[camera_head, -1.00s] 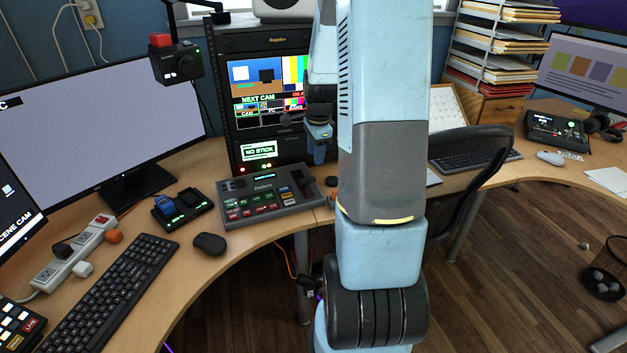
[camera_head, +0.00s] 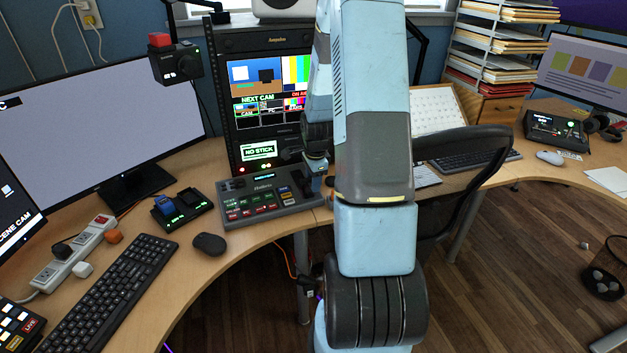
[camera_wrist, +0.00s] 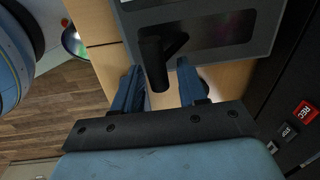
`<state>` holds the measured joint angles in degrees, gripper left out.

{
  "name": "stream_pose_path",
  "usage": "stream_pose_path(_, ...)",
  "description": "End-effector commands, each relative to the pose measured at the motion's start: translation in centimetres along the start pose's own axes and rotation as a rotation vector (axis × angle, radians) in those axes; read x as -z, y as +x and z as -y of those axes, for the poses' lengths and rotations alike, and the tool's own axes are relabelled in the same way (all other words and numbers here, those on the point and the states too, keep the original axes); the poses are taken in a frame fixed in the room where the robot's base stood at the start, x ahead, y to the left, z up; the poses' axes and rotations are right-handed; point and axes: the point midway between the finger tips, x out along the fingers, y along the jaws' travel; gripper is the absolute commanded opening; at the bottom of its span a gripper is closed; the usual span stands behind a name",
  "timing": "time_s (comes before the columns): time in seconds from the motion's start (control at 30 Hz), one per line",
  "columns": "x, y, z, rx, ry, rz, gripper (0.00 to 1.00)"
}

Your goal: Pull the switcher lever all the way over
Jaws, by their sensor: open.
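The switcher (camera_head: 262,196) is a grey console with rows of lit buttons on the desk below the rack of screens. In the wrist view a corner of its panel (camera_wrist: 262,22) shows, with the black lever (camera_wrist: 155,62) rising from a dark slot. My gripper (camera_wrist: 157,80) is open, its two blue fingers on either side of the lever's near end, with a visible gap on each side. In the head view my gripper (camera_head: 316,180) is over the switcher's right end, and my arm hides part of that area. The lever cannot be made out there.
A rack with screens (camera_head: 270,95) stands behind the switcher. A small dock (camera_head: 180,212), a mouse (camera_head: 209,244) and a keyboard (camera_head: 125,290) lie to the left. A black chair (camera_head: 465,175) stands right of my arm. REC and STOP buttons (camera_wrist: 304,113) show in the wrist view.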

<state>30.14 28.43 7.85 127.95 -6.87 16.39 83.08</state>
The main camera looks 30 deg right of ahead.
Motion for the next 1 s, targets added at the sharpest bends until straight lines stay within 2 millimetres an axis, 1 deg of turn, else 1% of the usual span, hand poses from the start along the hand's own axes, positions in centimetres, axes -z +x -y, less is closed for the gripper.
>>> stream_pose_path(0.23, -0.02, 0.04, 0.01, 0.0, -0.001, 0.0, 0.42)
stream_pose_path(0.27, -0.03, 0.04, 0.01, 0.0, -0.001, 0.0, 0.4)
stream_pose_path(0.6, -0.05, 0.02, 0.02, 0.0, -0.001, 0.0, 0.07)
stream_pose_path(0.7, -0.06, 0.02, 0.02, 0.0, -0.001, 0.0, 0.0)
stream_pose_path(1.0, -0.08, 0.01, 0.02, 0.0, -0.001, 0.0, 0.0)
